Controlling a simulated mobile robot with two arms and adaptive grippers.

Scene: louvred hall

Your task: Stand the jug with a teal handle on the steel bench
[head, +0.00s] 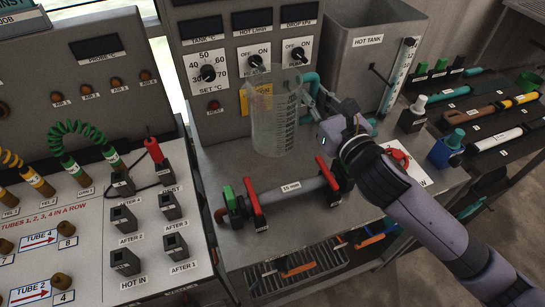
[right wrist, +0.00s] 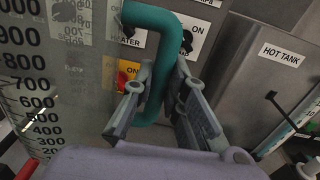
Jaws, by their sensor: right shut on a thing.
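The clear measuring jug (head: 273,122) with dark graduation marks is upright at the back of the steel bench (head: 225,160), in front of the control panel. Whether its base touches the bench or is just above it, I cannot tell. Its teal handle (head: 311,78) faces right. My right gripper (head: 314,108) comes in from the right and is shut on the handle. In the right wrist view, the teal handle (right wrist: 160,65) passes between the two fingers (right wrist: 160,105), and the jug's scale (right wrist: 35,95) shows at left. My left gripper is not in view.
A clamped pipe section (head: 290,190) with red and green ends lies in front of the jug. The hot tank (head: 365,60) stands behind right. A white sheet with a red item (head: 399,157) lies under my right arm. A panel with sockets (head: 100,220) borders the left.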

